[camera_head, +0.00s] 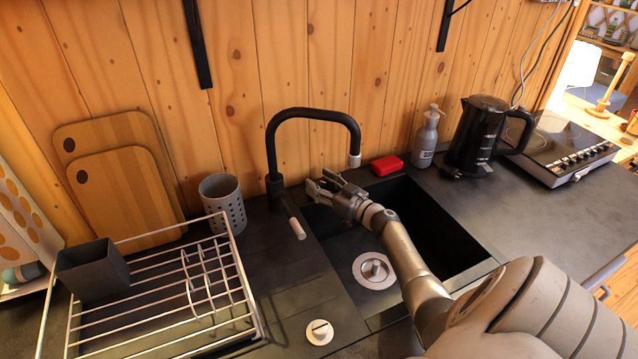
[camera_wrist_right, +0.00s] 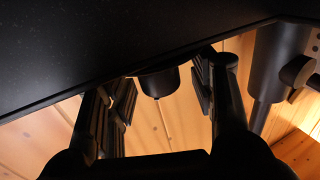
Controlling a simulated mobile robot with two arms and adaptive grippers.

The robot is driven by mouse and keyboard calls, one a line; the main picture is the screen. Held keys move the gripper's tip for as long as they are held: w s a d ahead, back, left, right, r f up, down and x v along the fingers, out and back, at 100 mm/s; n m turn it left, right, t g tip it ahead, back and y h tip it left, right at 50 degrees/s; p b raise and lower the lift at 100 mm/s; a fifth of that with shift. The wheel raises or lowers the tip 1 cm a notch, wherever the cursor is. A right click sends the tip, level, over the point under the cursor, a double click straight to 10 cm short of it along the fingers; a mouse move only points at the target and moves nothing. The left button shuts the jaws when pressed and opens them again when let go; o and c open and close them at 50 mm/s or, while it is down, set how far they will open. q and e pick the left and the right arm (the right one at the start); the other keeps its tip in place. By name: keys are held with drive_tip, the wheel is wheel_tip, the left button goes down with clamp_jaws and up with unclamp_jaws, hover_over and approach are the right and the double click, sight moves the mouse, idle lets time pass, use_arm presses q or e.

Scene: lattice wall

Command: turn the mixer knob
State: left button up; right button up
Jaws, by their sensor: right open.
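A short black cylinder with a thin stem, which looks like the mixer knob (camera_wrist_right: 158,82), shows in the right wrist view between the two fingers of my right gripper (camera_wrist_right: 162,92). The fingers are apart, and a gap shows on each side of it. In the head view my right gripper (camera_head: 325,186) is at the back left corner of the sink, right of the black faucet (camera_head: 274,160); it hides the knob there. The faucet's body (camera_wrist_right: 275,65) with a side piece shows at the right of the wrist view. My left gripper is not in view.
The black sink (camera_head: 430,215) lies under my right arm. A red sponge (camera_head: 387,165), soap bottle (camera_head: 426,140) and black kettle (camera_head: 474,135) stand to the right. A perforated cup (camera_head: 222,200) and wire dish rack (camera_head: 165,320) are left. The wooden wall is close behind.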

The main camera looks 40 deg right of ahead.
drive_tip(key=shift+w, duration=0.4)
